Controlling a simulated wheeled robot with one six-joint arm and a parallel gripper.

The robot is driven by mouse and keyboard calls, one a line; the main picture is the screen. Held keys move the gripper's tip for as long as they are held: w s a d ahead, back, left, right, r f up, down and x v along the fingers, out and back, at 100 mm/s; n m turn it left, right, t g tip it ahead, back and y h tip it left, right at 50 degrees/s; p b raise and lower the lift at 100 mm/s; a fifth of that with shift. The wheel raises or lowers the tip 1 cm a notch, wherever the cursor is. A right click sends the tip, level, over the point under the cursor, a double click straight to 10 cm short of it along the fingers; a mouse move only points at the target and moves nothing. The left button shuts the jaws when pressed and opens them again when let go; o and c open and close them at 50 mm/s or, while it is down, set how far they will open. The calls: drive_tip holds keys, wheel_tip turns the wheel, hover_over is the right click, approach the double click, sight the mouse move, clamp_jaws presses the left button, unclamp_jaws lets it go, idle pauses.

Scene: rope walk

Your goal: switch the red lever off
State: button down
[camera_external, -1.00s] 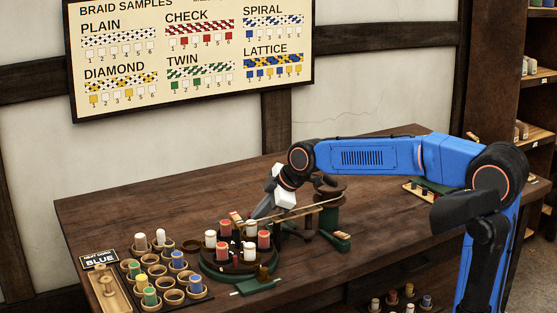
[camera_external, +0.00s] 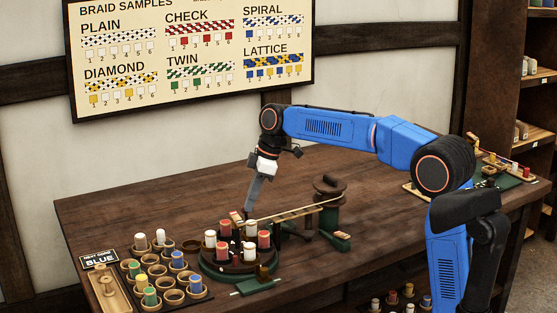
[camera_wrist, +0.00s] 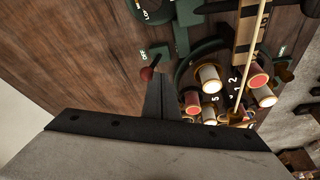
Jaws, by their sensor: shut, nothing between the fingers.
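The red lever shows in the wrist view as a dark red knob (camera_wrist: 147,74) on a short stem, beside a green bracket with a small white label (camera_wrist: 143,55). The label is too small to read surely. In the external view I cannot make out the lever. My gripper (camera_external: 246,212) is shut and empty, pointing down at the back of the round braiding stand (camera_external: 222,274). In the wrist view my fingers (camera_wrist: 160,82) end just right of the red knob; I cannot tell whether they touch it.
Red and white bobbins (camera_external: 264,239) stand on the round stand. A tray of cups with coloured bobbins (camera_external: 171,279) is at the left. The table's back left is clear.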

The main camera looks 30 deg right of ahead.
drive_tip(key=shift+w, duration=0.55)
drive_tip(key=shift+r, duration=0.15)
drive_tip(key=w+v, duration=0.1)
drive_tip(key=v, duration=0.8)
drive_tip(key=shift+w+r, duration=0.25)
drive_tip(key=shift+r, duration=0.25)
drive_tip(key=shift+d, duration=0.2)
